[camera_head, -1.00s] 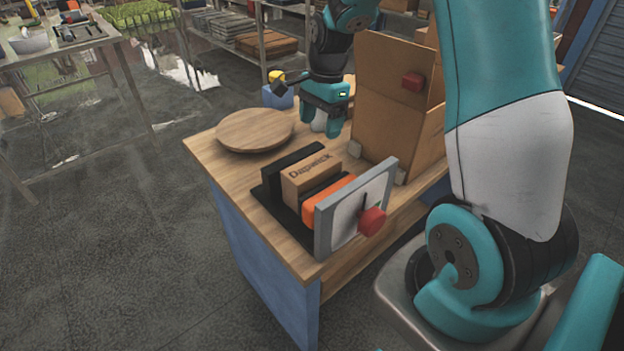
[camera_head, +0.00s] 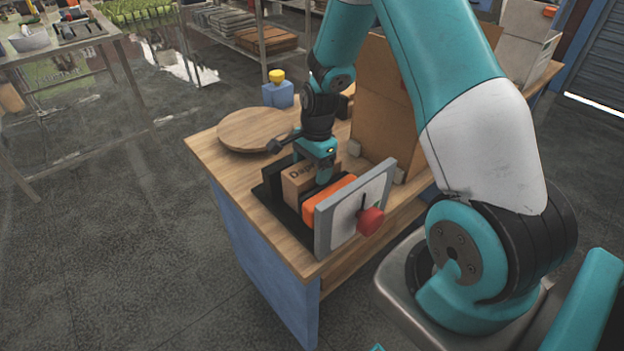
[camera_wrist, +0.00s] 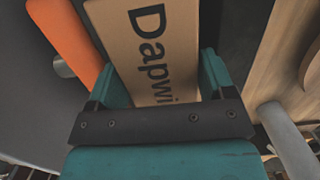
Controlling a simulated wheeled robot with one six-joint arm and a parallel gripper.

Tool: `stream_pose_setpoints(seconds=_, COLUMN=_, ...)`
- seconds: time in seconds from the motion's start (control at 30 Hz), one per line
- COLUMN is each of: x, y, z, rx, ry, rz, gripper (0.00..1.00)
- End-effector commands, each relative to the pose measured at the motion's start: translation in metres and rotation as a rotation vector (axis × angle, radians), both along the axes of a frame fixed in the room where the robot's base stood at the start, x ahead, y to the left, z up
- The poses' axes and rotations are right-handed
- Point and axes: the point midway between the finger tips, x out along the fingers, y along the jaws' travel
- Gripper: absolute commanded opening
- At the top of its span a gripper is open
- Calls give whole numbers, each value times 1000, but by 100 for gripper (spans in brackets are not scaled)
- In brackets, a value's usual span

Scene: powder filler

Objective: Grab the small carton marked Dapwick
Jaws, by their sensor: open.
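The small brown carton marked Dapwick (camera_head: 297,182) stands in a black holder (camera_head: 268,194) on the wooden table, between a dark upright part and an orange block (camera_head: 328,198). In the wrist view the carton (camera_wrist: 150,55) shows its black lettering, partly hidden by my gripper. My gripper (camera_head: 322,178) is over the carton's right end. In the wrist view my gripper (camera_wrist: 160,85) is open, with one teal finger on each side of the carton. I cannot tell whether the fingers touch it.
A grey-framed panel with a red knob (camera_head: 369,221) stands right of the orange block (camera_wrist: 66,38). A large cardboard box (camera_head: 375,100) stands behind. A round wooden board (camera_head: 255,130) and a blue item with yellow top (camera_head: 278,92) are at the back left.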

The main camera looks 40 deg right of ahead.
Motion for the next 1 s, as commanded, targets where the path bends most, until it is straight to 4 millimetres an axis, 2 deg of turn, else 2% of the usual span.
stream_pose_setpoints(seconds=0.1, x=0, y=0, z=0, rx=0, ry=0, rz=0, gripper=73)
stream_pose_setpoints(seconds=0.3, x=1, y=0, z=1, rx=0, ry=-1, rz=0, gripper=27)
stream_pose_setpoints(seconds=0.33, x=0, y=0, z=1, rx=0, ry=-1, rz=0, gripper=24)
stream_pose_setpoints(seconds=0.57, x=1, y=0, z=2, rx=0, ry=-2, rz=0, gripper=24)
stream_pose_setpoints(seconds=0.73, x=1, y=0, z=14, rx=-1, ry=-4, rz=0, gripper=24)
stream_pose_setpoints(seconds=0.87, x=1, y=0, z=35, rx=-2, ry=-6, rz=-1, gripper=24)
stream_pose_setpoints(seconds=1.0, x=2, y=-1, z=71, rx=-3, ry=-9, rz=0, gripper=24)
